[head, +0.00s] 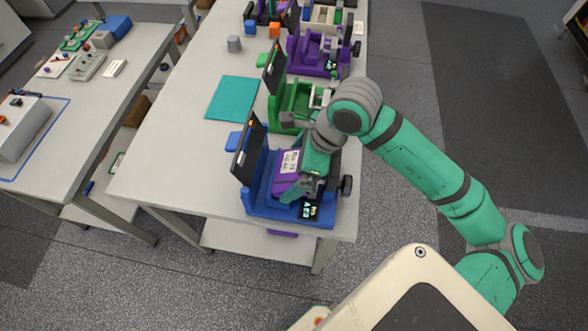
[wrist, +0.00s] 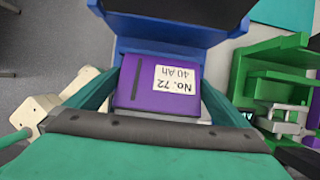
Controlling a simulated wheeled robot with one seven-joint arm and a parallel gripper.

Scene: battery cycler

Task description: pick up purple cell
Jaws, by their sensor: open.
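The purple cell (head: 283,181) sits in the blue cycler fixture (head: 257,203) at the near end of the table. In the wrist view the purple cell (wrist: 160,100) shows a white label reading "No. 72, 40 Ah" upside down and a dark stripe. My gripper (head: 300,182) is open, just over the right part of the cell in the head view. In the wrist view its teal fingers (wrist: 158,92) lie on the left and right sides of the cell. Whether they touch it I cannot tell. The cell's lower part is hidden.
The fixture's dark raised panel (head: 249,150) stands left of the cell. A green fixture (head: 292,102) and a purple fixture (head: 312,52) stand farther back. A teal mat (head: 232,98) lies on the table (head: 165,160). The table's left front is clear.

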